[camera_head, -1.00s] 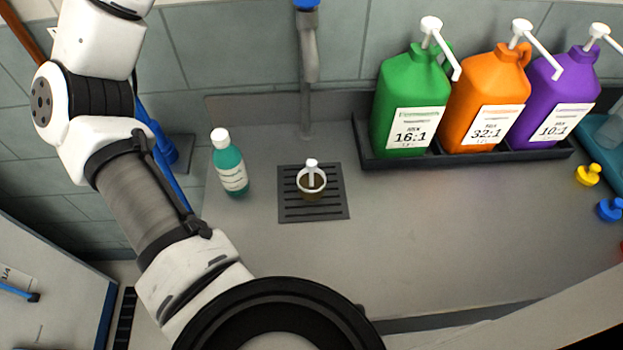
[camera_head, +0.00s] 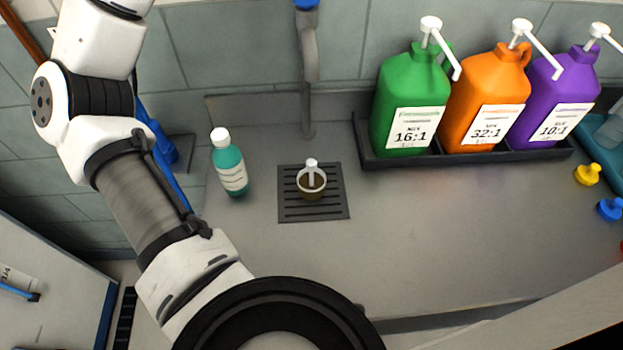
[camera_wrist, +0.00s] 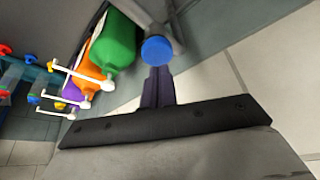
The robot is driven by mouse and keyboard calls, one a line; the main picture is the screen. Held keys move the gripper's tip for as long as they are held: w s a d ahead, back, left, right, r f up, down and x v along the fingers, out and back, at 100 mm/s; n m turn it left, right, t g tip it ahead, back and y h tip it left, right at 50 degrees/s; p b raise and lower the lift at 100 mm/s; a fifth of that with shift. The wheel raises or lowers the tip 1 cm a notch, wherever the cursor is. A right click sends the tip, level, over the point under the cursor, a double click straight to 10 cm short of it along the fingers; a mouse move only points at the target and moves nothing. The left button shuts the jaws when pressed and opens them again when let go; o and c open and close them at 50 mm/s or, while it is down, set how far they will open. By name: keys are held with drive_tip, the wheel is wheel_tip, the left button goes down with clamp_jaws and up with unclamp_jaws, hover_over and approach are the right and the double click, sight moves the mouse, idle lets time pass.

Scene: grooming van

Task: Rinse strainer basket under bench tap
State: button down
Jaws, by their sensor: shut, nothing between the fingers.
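The strainer basket (camera_head: 311,186), a small white-rimmed cup with a brownish inside and a white upright post, stands on the dark drain grate (camera_head: 334,213). The grey bench tap (camera_head: 309,62) rises behind it, with a blue knob (camera_head: 306,4) cut off by the top edge. In the wrist view, my gripper (camera_wrist: 158,76) is shut and empty. Its fingertips appear just below the blue knob (camera_wrist: 157,50) in the picture; I cannot tell whether they touch it. My gripper is outside the head view.
A teal bottle with a white cap (camera_head: 230,165) stands left of the grate. Green (camera_head: 409,85), orange (camera_head: 490,90) and purple (camera_head: 563,88) pump jugs stand in a black tray (camera_head: 400,160) at back right. Yellow (camera_head: 588,174) and blue (camera_head: 610,209) stoppers lie far right. The bench's middle right is clear.

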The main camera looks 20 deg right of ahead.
drive_tip(key=shift+f, duration=0.15)
drive_tip(key=shift+f+b, duration=0.6)
drive_tip(key=shift+f, duration=0.3)
idle(1.4)
idle(1.5)
wheel_tip(320, 180, up, 3)
drive_tip(key=p, duration=0.2)
drive_tip(key=shift+f+p, duration=0.2)
drive_tip(key=shift+p, duration=0.2)
drive_tip(key=shift+r, duration=2.25)
